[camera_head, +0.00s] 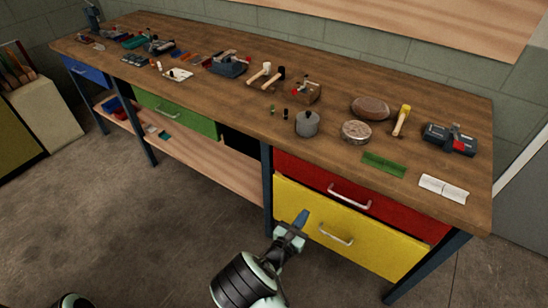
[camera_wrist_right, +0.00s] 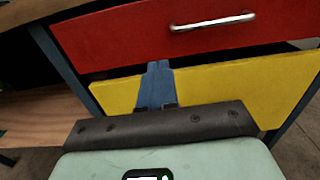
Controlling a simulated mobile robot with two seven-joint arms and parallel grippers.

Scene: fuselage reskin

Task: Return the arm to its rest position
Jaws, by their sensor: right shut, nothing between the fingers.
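My right gripper (camera_head: 302,217) is in front of the yellow drawer (camera_head: 350,233), below the workbench top. Its blue fingers are together and hold nothing. In the right wrist view the gripper (camera_wrist_right: 158,68) points at the yellow drawer (camera_wrist_right: 225,85), with the red drawer (camera_wrist_right: 170,32) above it. I cannot tell from these views whether the fingers touch the drawer front. Only a small rounded piece shows at the bottom left edge of the head view, and my left gripper is not seen.
The wooden workbench (camera_head: 335,95) carries a grey pot (camera_head: 307,123), a round tin (camera_head: 356,132), a yellow-headed mallet (camera_head: 402,120), a green card (camera_head: 384,164) and a white booklet (camera_head: 443,188). The red drawer (camera_head: 350,190) sits above the yellow one. Open floor (camera_head: 130,225) lies at the left.

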